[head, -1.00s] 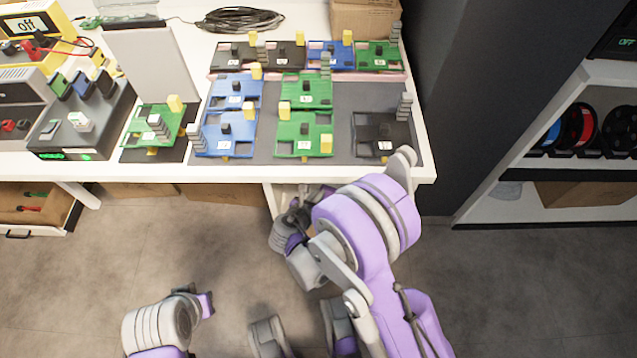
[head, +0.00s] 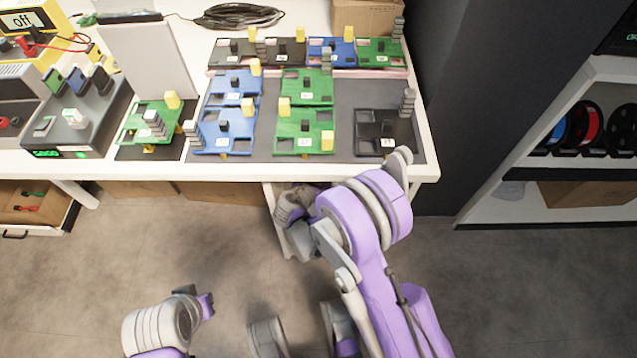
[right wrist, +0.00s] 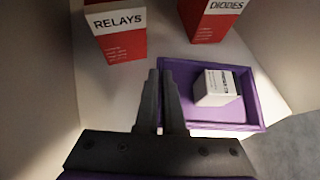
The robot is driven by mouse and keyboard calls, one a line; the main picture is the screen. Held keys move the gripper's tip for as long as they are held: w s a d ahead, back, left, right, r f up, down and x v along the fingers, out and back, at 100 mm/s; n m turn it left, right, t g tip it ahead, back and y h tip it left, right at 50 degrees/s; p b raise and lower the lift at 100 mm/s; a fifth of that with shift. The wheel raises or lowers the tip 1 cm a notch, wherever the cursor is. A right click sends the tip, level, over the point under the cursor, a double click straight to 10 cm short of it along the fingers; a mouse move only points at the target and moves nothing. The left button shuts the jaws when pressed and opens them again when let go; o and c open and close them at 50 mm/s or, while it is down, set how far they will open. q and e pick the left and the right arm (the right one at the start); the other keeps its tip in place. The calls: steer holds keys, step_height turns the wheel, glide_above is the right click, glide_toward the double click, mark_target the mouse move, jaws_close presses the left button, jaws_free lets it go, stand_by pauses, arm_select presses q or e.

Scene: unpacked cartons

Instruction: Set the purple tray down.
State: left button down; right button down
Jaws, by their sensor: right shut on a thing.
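The purple tray (right wrist: 212,128) shows in the right wrist view, right of the middle, with a small white labelled box (right wrist: 216,88) in it. My right gripper (right wrist: 163,76) has its dark fingers close together, shut on the tray's left wall. The tray is inside a pale-walled drawer; whether its underside touches the drawer floor I cannot tell. In the head view my right arm reaches down to the open drawer (head: 285,245) under the table's front edge, and the tray is hidden there. My left wrist end (head: 205,305) hangs low at the left over the floor; its fingers cannot be made out.
In the drawer, a red-and-white RELAYS box (right wrist: 118,35) and a DIODES box (right wrist: 210,18) stand beyond the tray. The white table (head: 100,168) above bears several circuit boards on a grey mat (head: 343,95). A shelf with spools (head: 588,125) stands at the right.

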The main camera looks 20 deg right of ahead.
step_height(320, 180, down, 3)
steer(key=shift+r+b, duration=0.1)
steer(key=shift+b, duration=0.35)
steer(key=shift+w+f+b, duration=0.2)
steer(key=shift+f+b, duration=0.1)
steer(key=shift+f, duration=0.05)
steer(key=shift+f, duration=0.1)
steer(key=c, duration=1)
jaws_free()
steer(key=shift+c, duration=0.2)
